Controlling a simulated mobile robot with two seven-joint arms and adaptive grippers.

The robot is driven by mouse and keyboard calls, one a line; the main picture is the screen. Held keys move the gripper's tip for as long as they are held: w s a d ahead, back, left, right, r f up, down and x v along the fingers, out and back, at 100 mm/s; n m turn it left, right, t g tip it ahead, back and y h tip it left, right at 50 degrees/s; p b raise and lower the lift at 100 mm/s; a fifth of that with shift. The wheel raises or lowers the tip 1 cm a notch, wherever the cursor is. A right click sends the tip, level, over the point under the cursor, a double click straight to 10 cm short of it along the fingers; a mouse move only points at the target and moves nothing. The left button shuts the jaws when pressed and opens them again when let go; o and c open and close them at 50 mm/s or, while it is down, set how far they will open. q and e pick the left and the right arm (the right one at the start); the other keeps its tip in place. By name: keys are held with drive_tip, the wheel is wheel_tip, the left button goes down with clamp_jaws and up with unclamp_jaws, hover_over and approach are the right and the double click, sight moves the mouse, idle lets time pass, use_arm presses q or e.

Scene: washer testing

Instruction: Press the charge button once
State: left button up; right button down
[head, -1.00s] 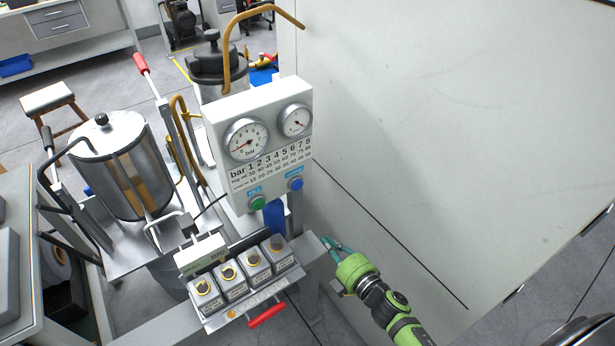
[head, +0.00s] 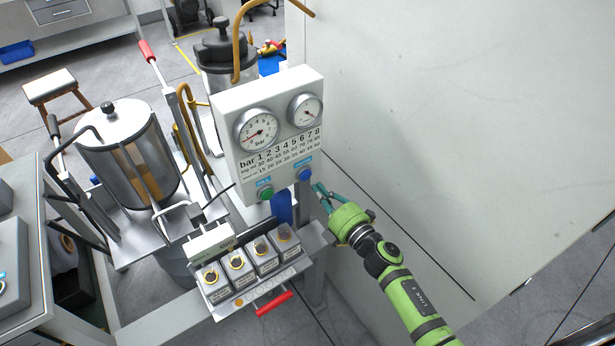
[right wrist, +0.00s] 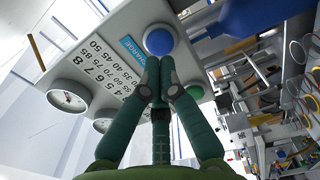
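The charge button is the blue button (head: 305,174) at the lower right of the white gauge panel (head: 230,172). It shows large as a blue disc (right wrist: 159,41) beside a "CHARGE" label in the right wrist view. My right gripper (head: 320,190) is just below and right of the button in the head view. In the right wrist view my right gripper (right wrist: 155,68) has its teal fingertips together, empty, near the button's lower edge. I cannot tell whether they touch it. My left gripper is not in view.
A green button (head: 265,193) sits left of the blue one. Below the panel is a row of several sample blocks (head: 238,265) and a red handle (head: 274,303). A large pale panel (head: 450,130) stands to the right. A metal cylinder (head: 130,160) stands left.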

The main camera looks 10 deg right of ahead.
drive_tip(key=shift+b+x, duration=0.45)
drive_tip(key=shift+x, duration=1.5)
idle(0.3)
drive_tip(key=p, duration=0.1)
approach(307, 177)
drive_tip(key=shift+w+a+r, duration=0.1)
drive_tip(key=shift+w+r, duration=0.05)
drive_tip(key=shift+w, duration=0.1)
idle(0.4)
drive_tip(key=shift+p+v, duration=0.35)
drive_tip(key=shift+v, duration=2.6)
